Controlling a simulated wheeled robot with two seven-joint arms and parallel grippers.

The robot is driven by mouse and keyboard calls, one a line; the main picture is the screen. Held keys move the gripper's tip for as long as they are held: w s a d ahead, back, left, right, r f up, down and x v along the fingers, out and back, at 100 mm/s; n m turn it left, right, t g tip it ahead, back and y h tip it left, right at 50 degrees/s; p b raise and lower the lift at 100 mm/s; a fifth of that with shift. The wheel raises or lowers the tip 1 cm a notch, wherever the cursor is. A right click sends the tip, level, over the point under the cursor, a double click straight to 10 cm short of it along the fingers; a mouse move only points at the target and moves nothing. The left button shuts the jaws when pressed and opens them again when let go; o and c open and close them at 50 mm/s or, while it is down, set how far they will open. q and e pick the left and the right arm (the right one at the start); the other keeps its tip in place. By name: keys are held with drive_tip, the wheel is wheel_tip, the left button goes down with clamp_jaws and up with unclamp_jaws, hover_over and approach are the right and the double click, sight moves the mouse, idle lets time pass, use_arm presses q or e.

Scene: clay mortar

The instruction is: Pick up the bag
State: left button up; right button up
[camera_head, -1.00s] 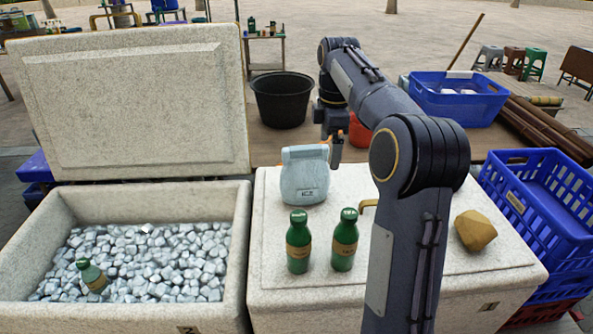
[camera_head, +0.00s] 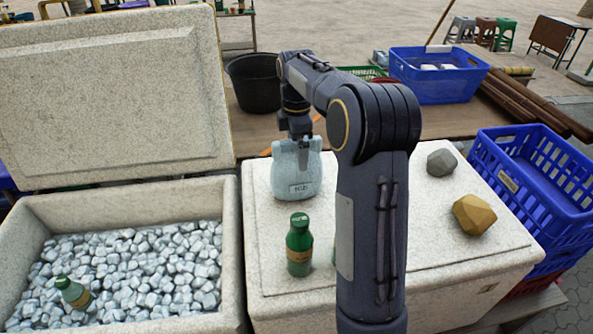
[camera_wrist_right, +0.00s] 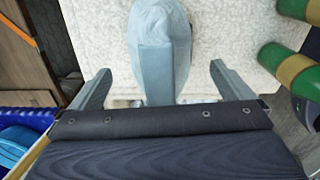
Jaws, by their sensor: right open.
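A pale blue ice bag (camera_head: 297,181) stands upright on the white cooler's closed lid (camera_head: 400,235). My right gripper (camera_head: 303,150) is at the bag's top, pointing down. In the right wrist view the bag (camera_wrist_right: 158,45) lies between the two spread fingers of my right gripper (camera_wrist_right: 155,85), with a gap on each side. The gripper is open and not closed on the bag. My left gripper is not in view.
A green bottle (camera_head: 299,245) stands in front of the bag; another is mostly hidden behind my right arm. A brown rock (camera_head: 474,214) and a grey rock (camera_head: 441,162) lie at right. An open cooler (camera_head: 228,250) of ice is at left, a blue crate (camera_head: 535,190) at right.

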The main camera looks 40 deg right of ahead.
drive_tip(key=shift+f, duration=0.2)
drive_tip(key=shift+r, duration=0.1)
drive_tip(key=c, duration=1.9)
